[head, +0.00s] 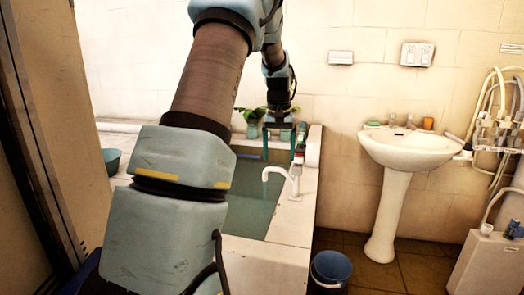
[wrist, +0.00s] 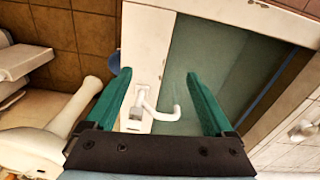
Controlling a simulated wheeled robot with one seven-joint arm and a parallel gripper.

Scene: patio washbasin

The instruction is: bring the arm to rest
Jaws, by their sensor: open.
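My gripper (head: 283,146) is at the end of my raised arm, above the far part of the water-filled basin (head: 299,222). In the wrist view my gripper (wrist: 158,73) shows two green fingers spread wide apart, with nothing held between them. The basin's white faucet (head: 280,178) stands on its right rim. The faucet also shows in the wrist view (wrist: 139,108), below and beyond the fingers. My arm hides part of the basin in the head view.
Small bottles (head: 299,155) stand by the basin's far right corner, close to my gripper in the picture. A pedestal sink (head: 392,180) stands at right. A blue bucket (head: 330,271) is on the brown tiled floor. Hoses (head: 495,105) hang at far right.

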